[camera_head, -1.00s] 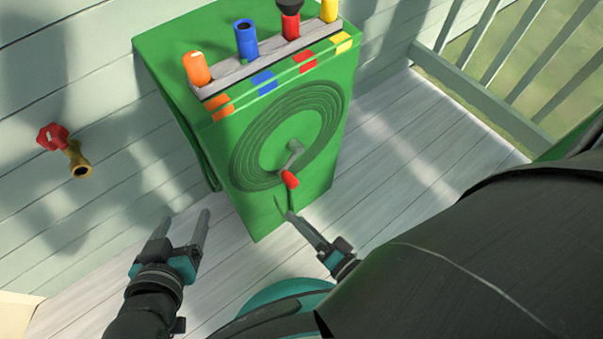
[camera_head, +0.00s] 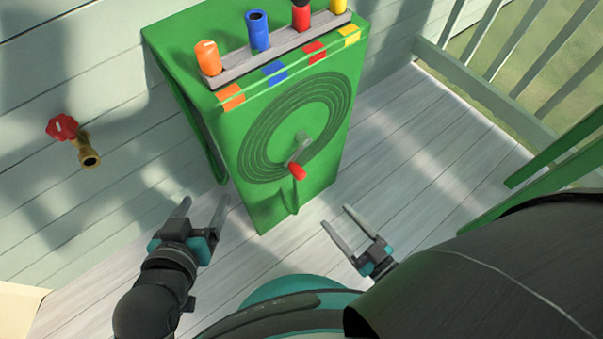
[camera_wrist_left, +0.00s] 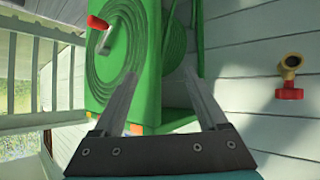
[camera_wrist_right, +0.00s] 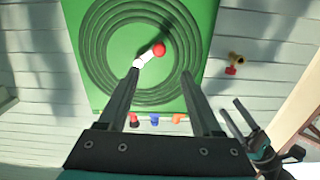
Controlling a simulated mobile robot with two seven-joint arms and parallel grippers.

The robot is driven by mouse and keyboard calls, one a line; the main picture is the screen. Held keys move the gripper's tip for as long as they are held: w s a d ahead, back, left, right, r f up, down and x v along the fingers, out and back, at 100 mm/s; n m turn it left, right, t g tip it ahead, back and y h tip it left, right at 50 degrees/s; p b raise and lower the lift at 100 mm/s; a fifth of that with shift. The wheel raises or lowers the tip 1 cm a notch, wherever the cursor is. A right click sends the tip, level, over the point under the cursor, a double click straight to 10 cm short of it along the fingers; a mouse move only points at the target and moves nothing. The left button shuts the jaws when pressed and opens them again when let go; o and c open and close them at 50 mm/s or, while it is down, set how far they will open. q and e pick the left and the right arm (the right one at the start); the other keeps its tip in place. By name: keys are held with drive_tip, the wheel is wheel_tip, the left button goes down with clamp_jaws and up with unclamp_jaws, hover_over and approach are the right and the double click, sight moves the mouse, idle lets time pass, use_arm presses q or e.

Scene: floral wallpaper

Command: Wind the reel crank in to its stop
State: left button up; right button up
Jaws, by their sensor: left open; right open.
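The green hose reel box (camera_head: 262,205) stands against the wall with a coiled spiral on its front face. The grey reel crank (camera_head: 299,150) with its red knob (camera_head: 298,172) points down and slightly left from the hub in the head view. The crank (camera_wrist_right: 149,55) and red knob (camera_wrist_right: 159,49) also show in the right wrist view, beyond the fingers. My right gripper (camera_head: 346,222) is open and empty, right of and below the knob, apart from it. My left gripper (camera_head: 204,205) is open and empty, left of the box. The left wrist view shows the knob (camera_wrist_left: 97,23) at upper left.
On the box top a grey rack (camera_head: 285,52) holds orange, blue, red and yellow nozzles, above matching colour patches. A brass tap with a red handle (camera_head: 62,127) sits on the left wall. A railing (camera_head: 480,90) stands at right. The deck floor (camera_head: 400,150) is clear.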

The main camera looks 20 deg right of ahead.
sight(303, 178)
drive_tip(key=b+x, duration=0.2)
drive_tip(key=x, duration=1.1)
drive_tip(key=shift+r+b, duration=0.1)
drive_tip(key=shift+b, duration=0.3)
use_arm(q)
drive_tip(key=shift+s+d+r+n+t+h, duration=0.15)
drive_tip(key=shift+d+r+t+h, duration=0.45)
drive_tip(key=shift+t, duration=0.35)
drive_tip(key=shift+s+d+r+n+t+h, duration=0.1)
drive_tip(key=shift+d+r+n+t+h, duration=0.25)
drive_tip(key=shift+d+t, duration=0.5)
drive_tip(key=shift+s+d+r+t+h, duration=0.1)
drive_tip(key=shift+d+r+t+h, duration=0.25)
drive_tip(key=shift+d+r+t, duration=0.45)
use_arm(e)
drive_tip(key=shift+x, duration=0.95)
use_arm(q)
drive_tip(key=shift+a+f, duration=0.2)
drive_tip(key=shift+a, duration=0.05)
use_arm(e)
drive_tip(key=shift+c, duration=0.3)
clamp_jaws()
